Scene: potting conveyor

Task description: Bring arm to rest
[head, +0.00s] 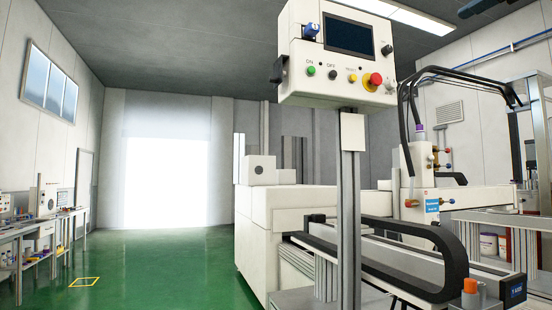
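My arm and my gripper do not show in the head view, so I cannot see the arm's pose or whether the gripper holds anything. A control box (337,57) on a grey metal post (348,200) stands at the centre right. It has a dark screen (348,35), a green button (311,71), a yellow button (352,78) and a red button (375,80).
A large white machine (262,215) with a black cable chain (440,250) fills the right side. A workbench (40,238) with items runs along the left wall. The green floor (160,262) between is clear, with a yellow floor marking (84,282). A bright opening (165,165) is behind.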

